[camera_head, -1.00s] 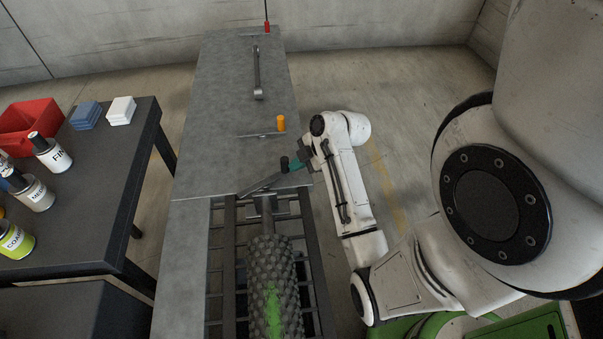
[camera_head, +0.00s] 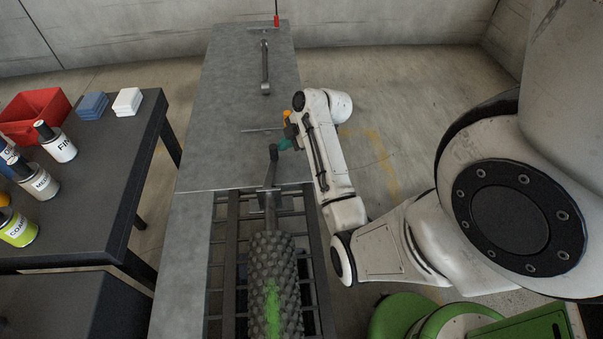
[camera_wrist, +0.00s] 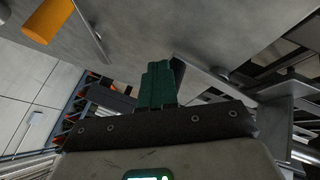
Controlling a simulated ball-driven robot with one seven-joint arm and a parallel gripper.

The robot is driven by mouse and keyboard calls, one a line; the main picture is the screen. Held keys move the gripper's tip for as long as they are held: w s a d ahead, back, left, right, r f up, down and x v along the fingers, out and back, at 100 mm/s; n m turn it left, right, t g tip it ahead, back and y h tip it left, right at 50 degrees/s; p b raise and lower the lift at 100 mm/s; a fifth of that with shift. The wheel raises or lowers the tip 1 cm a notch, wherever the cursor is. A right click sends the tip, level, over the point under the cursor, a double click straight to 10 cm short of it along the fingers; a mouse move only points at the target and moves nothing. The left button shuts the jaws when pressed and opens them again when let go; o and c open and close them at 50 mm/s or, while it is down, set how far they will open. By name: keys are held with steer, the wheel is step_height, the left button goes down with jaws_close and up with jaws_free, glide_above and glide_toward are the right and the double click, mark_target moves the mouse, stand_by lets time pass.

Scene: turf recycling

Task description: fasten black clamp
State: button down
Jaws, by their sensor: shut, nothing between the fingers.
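The black clamp's lever (camera_head: 270,175) lies over the grey tabletop just above the slatted frame, in the head view. Its upright black knob (camera_head: 273,153) is at the far end, and the lever points away from me. My gripper (camera_head: 284,144) has teal fingers, right beside the knob on its right. Whether they touch it I cannot tell. In the wrist view my fingers (camera_wrist: 158,84) are together and empty, and a dark piece partly hidden behind them may be the lever.
An orange-handled clamp (camera_head: 287,116) stands close beyond my gripper, a red-handled one (camera_head: 276,20) at the far end. A wrench (camera_head: 265,68) lies on the table. A side table (camera_head: 100,170) at left holds cans and a red bin (camera_head: 35,115).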

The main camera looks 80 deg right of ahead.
steer(key=shift+w+d+n+y, duration=0.2)
steer(key=shift+w+n+y, duration=0.35)
steer(key=shift+n, duration=0.25)
steer(key=shift+w, duration=0.55)
